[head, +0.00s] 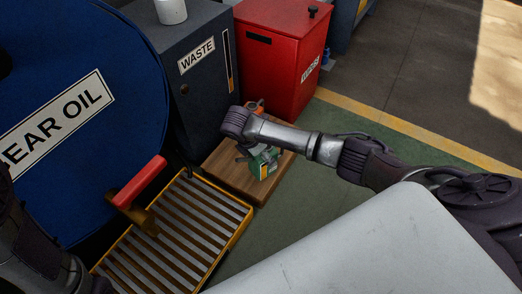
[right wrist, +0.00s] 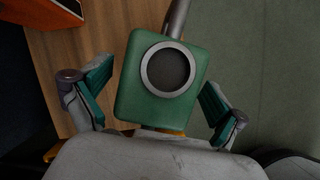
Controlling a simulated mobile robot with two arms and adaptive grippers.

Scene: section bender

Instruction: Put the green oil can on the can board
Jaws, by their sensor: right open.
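The green oil can (head: 264,163) shows at the right part of the wooden can board (head: 229,177), partly hidden by my right arm. In the right wrist view the green can (right wrist: 129,92) has a round dark cap with a grey ring, and a grey spout rises at the top. My right gripper (right wrist: 157,78) is open, with one teal-padded finger on each side of the can. Gaps show between the pads and the can. I cannot tell whether the can's base touches the board. My left gripper is out of view; only part of my left arm shows at lower left.
An orange can (head: 258,106) stands at the back of the board. A yellow-framed grating (head: 190,215) lies to its left, below a blue gear oil drum (head: 110,70). A grey waste bin (head: 200,95) and red bin (head: 275,60) stand behind. Green floor is clear at right.

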